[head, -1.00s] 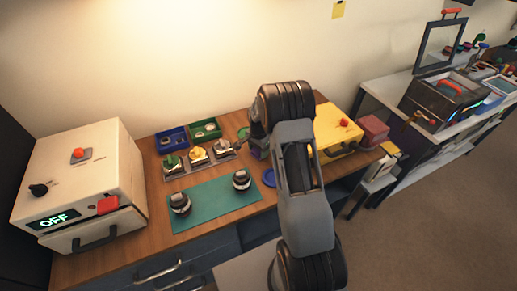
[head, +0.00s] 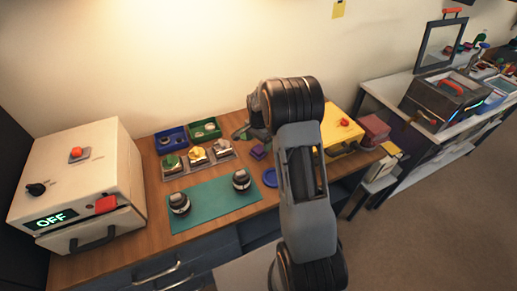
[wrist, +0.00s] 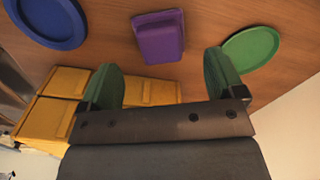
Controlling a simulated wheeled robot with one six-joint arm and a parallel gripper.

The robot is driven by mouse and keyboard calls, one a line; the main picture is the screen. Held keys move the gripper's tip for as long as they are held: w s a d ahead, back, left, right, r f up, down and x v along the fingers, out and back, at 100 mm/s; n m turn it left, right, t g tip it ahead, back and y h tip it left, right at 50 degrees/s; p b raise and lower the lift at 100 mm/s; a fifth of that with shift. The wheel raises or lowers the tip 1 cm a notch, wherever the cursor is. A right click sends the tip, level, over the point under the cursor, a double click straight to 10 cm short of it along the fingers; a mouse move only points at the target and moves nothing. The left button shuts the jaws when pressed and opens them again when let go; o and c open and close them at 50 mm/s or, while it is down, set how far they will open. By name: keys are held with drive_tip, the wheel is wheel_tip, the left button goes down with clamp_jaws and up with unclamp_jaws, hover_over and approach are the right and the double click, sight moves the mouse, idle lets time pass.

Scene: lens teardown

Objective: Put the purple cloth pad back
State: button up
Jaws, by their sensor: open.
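The purple cloth pad (head: 259,152) lies on the wooden table, left of my arm in the head view. In the wrist view the purple pad (wrist: 160,40) looks like a raised block with a wider purple rim; I cannot tell whether that rim is a separate piece. My gripper (wrist: 165,76) is open with green-faced fingers, and nothing is between them. The pad is apart from the fingers, just beyond the gap in the wrist view. In the head view my arm partly hides the gripper.
A blue disc (wrist: 45,16) and a green disc (wrist: 251,47) lie on either side of the pad. A yellow box (head: 342,139) stands to the right. A teal mat (head: 212,205) holds two dark lens parts. Small bins (head: 205,129) and a parts tray (head: 199,161) are behind.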

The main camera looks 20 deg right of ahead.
sight(259, 149)
drive_tip(key=s+a+r+n+t, duration=0.1)
drive_tip(key=s+a+r+n, duration=0.25)
drive_tip(key=r, duration=0.45)
drive_tip(key=s+a+r+n+t, duration=0.1)
drive_tip(key=s+a+r+n, duration=0.1)
drive_tip(key=s+r, duration=0.45)
drive_tip(key=s+a+r+n+t, duration=0.1)
drive_tip(key=s+a+n, duration=0.1)
drive_tip(key=s+n, duration=0.2)
drive_tip(key=s+a+r+n+t, duration=0.1)
drive_tip(key=s+a+r+n, duration=0.1)
drive_tip(key=s, duration=0.7)
drive_tip(key=shift+s+a+n+b, duration=0.35)
drive_tip(key=shift+a+n, duration=0.3)
drive_tip(key=shift+n, duration=0.4)
drive_tip(key=shift+w+r, duration=0.1)
